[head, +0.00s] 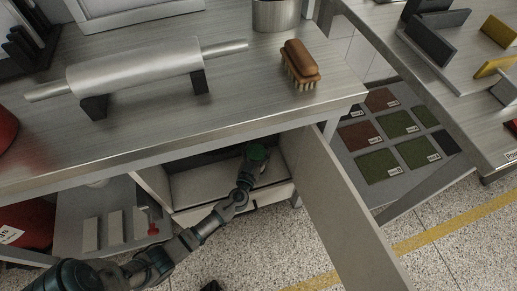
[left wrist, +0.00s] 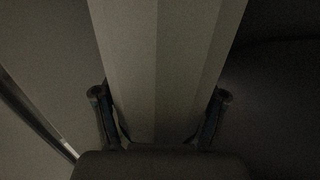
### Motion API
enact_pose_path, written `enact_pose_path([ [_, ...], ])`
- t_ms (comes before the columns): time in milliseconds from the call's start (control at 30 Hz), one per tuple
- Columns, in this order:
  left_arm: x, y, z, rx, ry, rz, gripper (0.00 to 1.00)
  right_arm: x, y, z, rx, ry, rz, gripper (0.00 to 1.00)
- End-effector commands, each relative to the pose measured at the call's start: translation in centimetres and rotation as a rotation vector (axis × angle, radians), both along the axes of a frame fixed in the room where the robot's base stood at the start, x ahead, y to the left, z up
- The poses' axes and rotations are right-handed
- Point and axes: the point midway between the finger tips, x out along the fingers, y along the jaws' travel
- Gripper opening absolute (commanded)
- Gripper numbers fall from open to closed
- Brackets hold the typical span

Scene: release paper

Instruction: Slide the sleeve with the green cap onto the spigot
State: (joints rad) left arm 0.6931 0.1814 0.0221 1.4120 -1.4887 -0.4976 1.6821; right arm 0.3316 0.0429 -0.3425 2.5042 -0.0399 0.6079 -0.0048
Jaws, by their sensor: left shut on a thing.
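My left arm reaches into an open compartment under the steel table, and my left gripper (head: 251,163) is inside it. In the left wrist view my left gripper (left wrist: 160,98) is shut on a pale, flat-faceted long piece, which looks like the sleeve (left wrist: 165,45). Its far end runs out of the top of that view. I cannot make out the spigot in either view. My right gripper is not in view.
An open door panel (head: 345,205) stands right of the compartment. The steel tabletop (head: 225,110) overhangs it and carries a metal roller (head: 135,75) and a wooden brush (head: 299,62). A lower shelf (head: 75,215) is at left. Speckled floor is free in front.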

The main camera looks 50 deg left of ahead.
Motion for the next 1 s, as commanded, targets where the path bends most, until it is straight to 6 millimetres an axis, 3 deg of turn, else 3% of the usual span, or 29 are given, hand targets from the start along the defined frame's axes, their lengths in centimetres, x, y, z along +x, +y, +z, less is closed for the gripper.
enact_pose_path([
  [900,0.0,0.0,-2.2,0.003,-0.001,0.000,0.27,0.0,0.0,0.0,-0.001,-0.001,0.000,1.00],
  [933,0.0,0.0,-2.2,0.003,-0.001,0.000,0.73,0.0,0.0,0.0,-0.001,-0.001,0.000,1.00],
  [1000,0.0,0.0,-2.2,0.002,-0.001,0.000,0.91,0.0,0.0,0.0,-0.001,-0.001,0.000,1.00],
])
